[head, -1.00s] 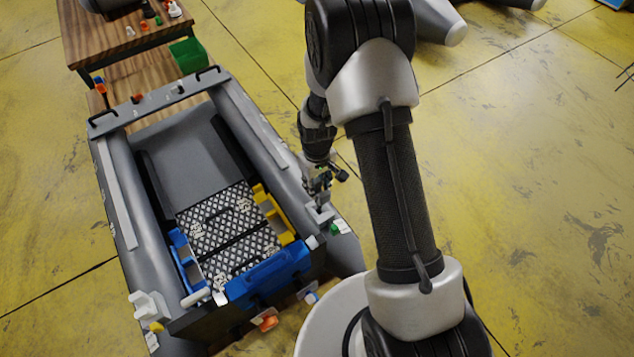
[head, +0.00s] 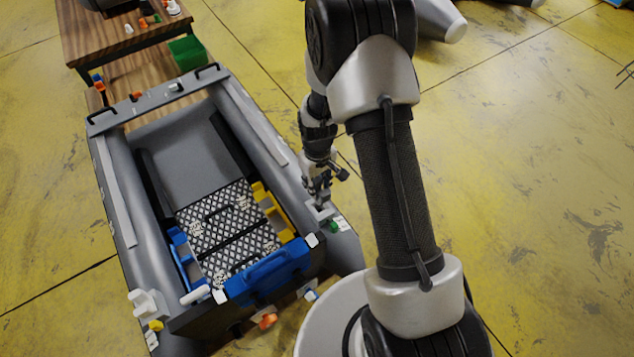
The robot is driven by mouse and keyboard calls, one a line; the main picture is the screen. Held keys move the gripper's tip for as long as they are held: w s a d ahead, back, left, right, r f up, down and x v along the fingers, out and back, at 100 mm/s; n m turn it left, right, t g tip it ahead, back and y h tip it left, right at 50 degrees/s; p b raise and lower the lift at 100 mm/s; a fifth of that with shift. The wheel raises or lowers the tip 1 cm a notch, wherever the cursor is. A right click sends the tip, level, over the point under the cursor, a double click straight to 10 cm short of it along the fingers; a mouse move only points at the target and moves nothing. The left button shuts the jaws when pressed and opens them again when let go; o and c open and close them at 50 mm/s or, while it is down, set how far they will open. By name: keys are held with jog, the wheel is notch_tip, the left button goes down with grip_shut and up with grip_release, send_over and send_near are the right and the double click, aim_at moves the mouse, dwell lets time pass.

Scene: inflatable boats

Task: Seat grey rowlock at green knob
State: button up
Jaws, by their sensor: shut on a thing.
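My gripper (head: 318,194) is at the right tube of the grey inflatable boat (head: 265,155), near its end closest to me. It is shut on a small grey piece, the grey rowlock (head: 321,208), which is low at the tube top. Whether the rowlock is fully down in its place is too small to tell. The green knob (head: 333,226) shows on the tube just below and right of the gripper. My arm does not cover the knob.
A white rowlock (head: 146,303) with a yellow knob (head: 156,325) is on the left tube. A wooden table (head: 120,40) and green bin (head: 188,52) stand behind.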

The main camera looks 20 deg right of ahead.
aim_at(318, 191)
jog(key=shift+f, duration=0.1)
dwell(0.3)
jog(key=shift+f+b, duration=1.35)
jog(key=shift+f, duration=0.15)
jog(key=shift+f+b, duration=1.2)
jog(key=shift+f, duration=0.2)
jog(key=o, duration=1.2)
jog(key=shift+r, duration=0.1)
